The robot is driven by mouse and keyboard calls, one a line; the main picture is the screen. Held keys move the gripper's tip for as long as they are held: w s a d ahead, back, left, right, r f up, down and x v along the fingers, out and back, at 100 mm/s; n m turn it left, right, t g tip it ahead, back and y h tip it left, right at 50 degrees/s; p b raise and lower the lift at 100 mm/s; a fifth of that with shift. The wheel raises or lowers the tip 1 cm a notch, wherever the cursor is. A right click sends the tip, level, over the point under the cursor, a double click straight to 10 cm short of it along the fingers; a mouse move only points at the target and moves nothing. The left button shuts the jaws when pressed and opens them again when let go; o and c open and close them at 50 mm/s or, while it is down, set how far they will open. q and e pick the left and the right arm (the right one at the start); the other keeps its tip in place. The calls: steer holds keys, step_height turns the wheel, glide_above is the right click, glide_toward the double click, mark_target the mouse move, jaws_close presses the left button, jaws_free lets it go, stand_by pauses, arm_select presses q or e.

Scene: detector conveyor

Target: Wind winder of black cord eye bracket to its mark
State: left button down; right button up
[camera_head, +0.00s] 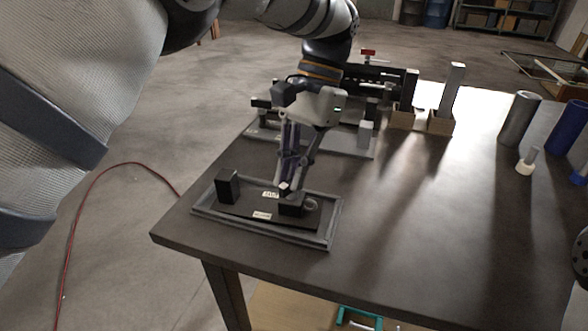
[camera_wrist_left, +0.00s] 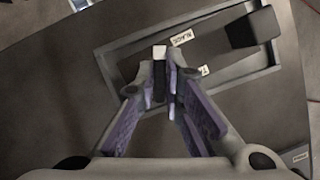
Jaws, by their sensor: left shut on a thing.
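A shallow grey tray (camera_head: 333,228) lies near the table's front left corner and holds a dark board with white labels. The black cord eye bracket (camera_head: 228,187) seems to be the upright black block at the board's left end; it also shows in the left wrist view (camera_wrist_left: 254,30). My left gripper (camera_head: 287,187) points down over the board's right part. It is shut on a small black piece with a pale tip (camera_wrist_left: 159,68), apparently the winder. The fingers partly hide it and any mark. My right gripper is not clearly in view.
A grey plate with black fixtures (camera_head: 365,140) stands behind the tray. Wooden blocks with uprights (camera_head: 440,122) stand farther back. Grey (camera_head: 519,118) and blue (camera_head: 567,127) cylinders stand at the right. The table's middle and front right are clear.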

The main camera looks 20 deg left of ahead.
stand_by(0.7)
arm_select(q)
steer(key=c, duration=1.7)
jaws_free()
steer(key=shift+r, duration=0.1)
step_height(320, 180, up, 10)
